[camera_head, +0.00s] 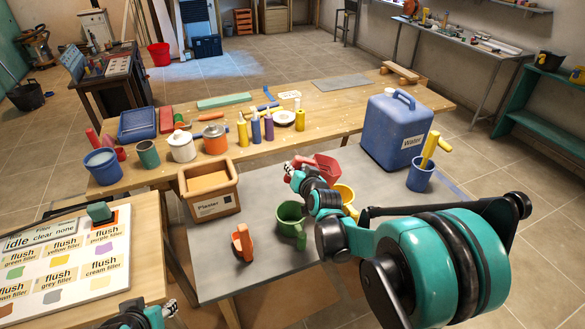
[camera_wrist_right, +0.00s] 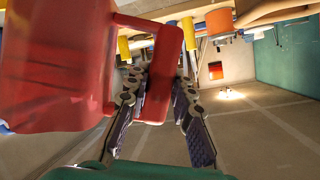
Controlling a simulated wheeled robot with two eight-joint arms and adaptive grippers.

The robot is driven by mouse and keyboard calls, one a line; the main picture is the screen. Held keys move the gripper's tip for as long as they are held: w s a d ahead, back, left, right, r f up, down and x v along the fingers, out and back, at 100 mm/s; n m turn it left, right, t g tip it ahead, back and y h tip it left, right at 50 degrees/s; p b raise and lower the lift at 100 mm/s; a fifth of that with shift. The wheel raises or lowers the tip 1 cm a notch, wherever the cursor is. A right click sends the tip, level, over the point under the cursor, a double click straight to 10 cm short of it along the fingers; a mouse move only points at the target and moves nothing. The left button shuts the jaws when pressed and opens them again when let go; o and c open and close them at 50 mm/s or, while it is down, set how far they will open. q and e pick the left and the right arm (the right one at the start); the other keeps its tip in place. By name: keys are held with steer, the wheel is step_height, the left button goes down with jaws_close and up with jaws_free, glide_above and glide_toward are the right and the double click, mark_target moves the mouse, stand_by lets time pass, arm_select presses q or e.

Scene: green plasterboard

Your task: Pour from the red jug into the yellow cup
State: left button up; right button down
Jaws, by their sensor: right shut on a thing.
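The red jug (camera_head: 326,166) is held off the grey mat, behind the yellow cup in the head view. My right gripper (camera_head: 296,176) is shut on its handle; in the right wrist view the jug (camera_wrist_right: 55,65) fills the left side, with its handle between the fingers (camera_wrist_right: 160,95). I cannot tell how far the jug is tilted. The yellow cup (camera_head: 346,194) stands on the mat, partly hidden by my right arm. No stream from the jug shows. My left gripper (camera_head: 170,307) is at the bottom edge of the head view, away from these; its jaws are unclear.
A green mug (camera_head: 290,217) and an orange object (camera_head: 243,243) stand close by on the grey table (camera_head: 225,275). A plaster box (camera_head: 208,190) is to the left; a big blue water container (camera_head: 395,130) and a blue cup (camera_head: 420,177) are to the right. Bottles and pots line the wooden bench behind.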

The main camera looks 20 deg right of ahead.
mark_target(310, 164)
steer(key=shift+w+d+f+m+t+y+b, duration=0.15)
steer(key=shift+d+m+t+y+b, duration=0.3)
steer(key=shift+m, duration=0.55)
steer(key=shift+s+d+f+m+y+b, duration=0.15)
steer(key=shift+d+m+y+b, duration=0.2)
steer(key=shift+d+m, duration=0.25)
steer(key=shift+s+d+r+m+y+b, duration=0.15)
steer(key=shift+d+m+y+b, duration=0.1)
steer(key=shift+d+m+y, duration=0.25)
steer(key=shift+a, duration=0.1)
steer(key=shift+s+f, duration=0.1)
steer(key=shift+s, duration=0.2)
steer(key=shift+s+d+r+m+t, duration=0.15)
steer(key=shift+d+r+m+t, duration=0.3)
steer(key=shift+d+r+m, duration=0.5)
stand_by(1.6)
steer(key=shift+s+d+r+m+y, duration=0.15)
steer(key=shift+d+r+m+y, duration=0.35)
steer(key=shift+d+r, duration=0.3)
stand_by(2.2)
